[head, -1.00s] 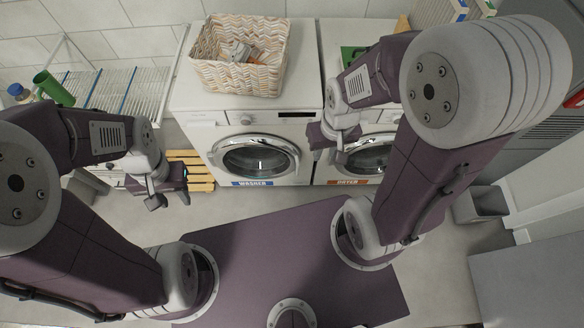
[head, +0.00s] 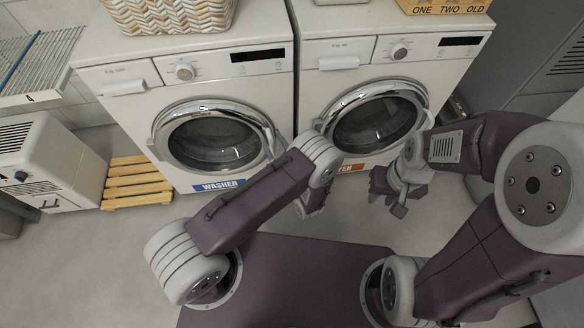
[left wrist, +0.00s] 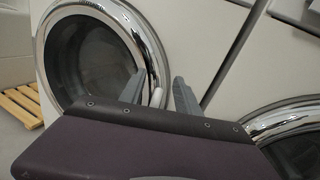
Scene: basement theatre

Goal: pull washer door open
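The washer (head: 130,78) is the white machine on the left, with a blue WASHER label (head: 218,186). Its round chrome-rimmed door (head: 212,138) looks shut, with dark glass. In the left wrist view the washer door (left wrist: 92,55) fills the upper left. A pale handle end (left wrist: 157,97) shows at its right rim. My left gripper (left wrist: 158,88) is open there, its two fingers either side of the handle end in the picture; contact cannot be told. In the head view my left gripper (head: 312,203) is mostly hidden by its arm. My right gripper (head: 387,199) is open and empty before the dryer.
The dryer (head: 335,85) stands close on the right, with its round door (head: 372,120) shut. A woven basket (head: 165,14) sits on the washer. A wooden pallet (head: 137,183) and a white box-like appliance (head: 50,160) stand at the left. Floor before the washer is clear.

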